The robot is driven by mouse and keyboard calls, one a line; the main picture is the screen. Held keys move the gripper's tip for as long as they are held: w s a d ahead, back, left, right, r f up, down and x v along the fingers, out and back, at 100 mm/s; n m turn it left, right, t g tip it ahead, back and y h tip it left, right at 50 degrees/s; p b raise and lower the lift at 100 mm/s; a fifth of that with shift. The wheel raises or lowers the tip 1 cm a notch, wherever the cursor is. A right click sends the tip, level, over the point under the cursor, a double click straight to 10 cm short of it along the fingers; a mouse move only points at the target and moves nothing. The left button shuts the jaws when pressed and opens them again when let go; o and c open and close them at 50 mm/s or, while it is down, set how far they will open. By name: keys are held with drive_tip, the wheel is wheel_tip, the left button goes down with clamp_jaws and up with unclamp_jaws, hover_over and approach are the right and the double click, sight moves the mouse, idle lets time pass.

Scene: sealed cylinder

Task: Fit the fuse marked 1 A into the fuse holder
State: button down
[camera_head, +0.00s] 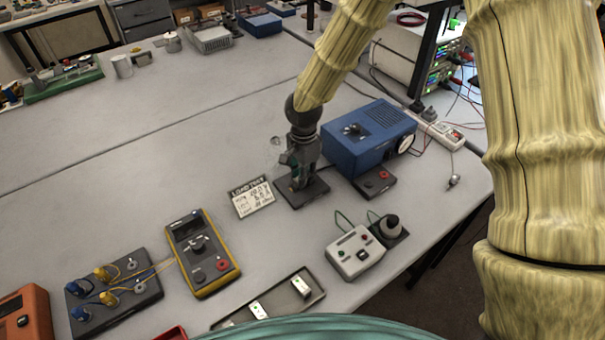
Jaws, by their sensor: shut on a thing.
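My gripper (297,177) points down low over a small dark base plate (316,190) in the middle of the table. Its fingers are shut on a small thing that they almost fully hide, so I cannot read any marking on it. The dark plate may be the fuse holder; the gripper covers most of its top, and I cannot tell whether the held thing touches it. A shallow grey tray (318,291) at the front holds white labelled pieces with green marks, one at its right end (301,287) and one near its middle (258,311). Their print is too small to read.
A blue box (367,138) stands close right of my gripper, with a dark red-buttoned block (375,182) before it. A LOAD TEST card (252,197) lies to the left. A yellow multimeter (202,252) and a white switch box (355,254) stand nearer. The table's left middle is clear.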

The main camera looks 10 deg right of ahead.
drive_tip(key=shift+f, duration=0.3)
drive_tip(key=c, duration=1.3)
unclamp_jaws()
drive_tip(key=shift+c, duration=0.2)
drive_tip(key=shift+r, duration=0.15)
wheel_tip(320, 180, up, 12)
drive_tip(key=b, duration=0.2)
drive_tip(key=shift+r+b, duration=0.2)
drive_tip(key=shift+b, duration=0.15)
